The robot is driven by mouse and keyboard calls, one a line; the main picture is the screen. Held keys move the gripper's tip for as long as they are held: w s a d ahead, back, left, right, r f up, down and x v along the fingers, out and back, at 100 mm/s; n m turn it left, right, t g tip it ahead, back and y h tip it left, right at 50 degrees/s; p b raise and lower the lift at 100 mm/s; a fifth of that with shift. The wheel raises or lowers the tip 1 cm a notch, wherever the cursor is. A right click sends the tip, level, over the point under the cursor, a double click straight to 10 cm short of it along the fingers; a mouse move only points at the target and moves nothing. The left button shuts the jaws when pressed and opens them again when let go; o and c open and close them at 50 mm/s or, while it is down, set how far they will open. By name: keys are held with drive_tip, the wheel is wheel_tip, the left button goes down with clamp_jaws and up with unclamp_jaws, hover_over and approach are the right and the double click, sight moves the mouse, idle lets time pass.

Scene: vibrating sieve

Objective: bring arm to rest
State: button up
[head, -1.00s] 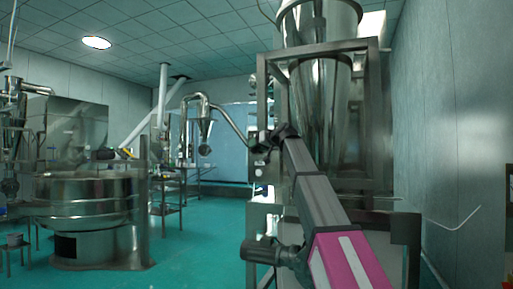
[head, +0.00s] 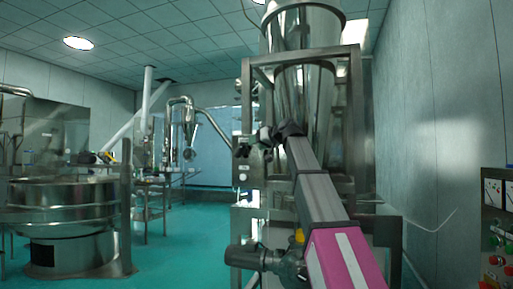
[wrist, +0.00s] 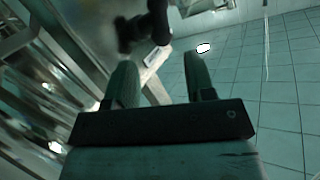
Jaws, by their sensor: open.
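My arm, a grey beam with a pink and white section (head: 340,258), reaches from the bottom of the head view up to a dark wrist joint (head: 290,130). It is raised in front of the steel hopper machine. The dark end of the arm points left there, too small to make out the fingers. In the wrist view my gripper (wrist: 160,60) is open, its two fingers apart with nothing between them. Beyond the fingers are a dark blurred part and ceiling tiles.
The steel hopper (head: 302,95) in its square frame (head: 356,110) stands close ahead. A round vibrating sieve (head: 65,208) stands at left. A control panel (head: 495,235) with gauges and buttons is at the right edge. The green floor (head: 180,245) is open between sieve and hopper.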

drive_tip(key=s+d+f+m+g+h, duration=0.1)
drive_tip(key=d+f+m+g+h, duration=0.2)
drive_tip(key=f, duration=2.1)
drive_tip(key=s+d+f+m+g+h, duration=0.1)
drive_tip(key=d+f+h, duration=0.25)
drive_tip(key=f, duration=2.05)
drive_tip(key=s+d+f+g+h, duration=0.1)
drive_tip(key=s+d+f+g, duration=0.1)
drive_tip(key=s+f, duration=0.6)
drive_tip(key=s+d+f+m+g+h, duration=0.1)
drive_tip(key=s+d+f, duration=0.3)
drive_tip(key=s+f, duration=0.4)
drive_tip(key=s+d+f+g+h, duration=0.2)
drive_tip(key=s+f, duration=0.6)
drive_tip(key=f, duration=0.9)
drive_tip(key=shift+s+d+f+g, duration=0.2)
drive_tip(key=shift+d+f+g, duration=0.2)
drive_tip(key=shift+d+g, duration=0.35)
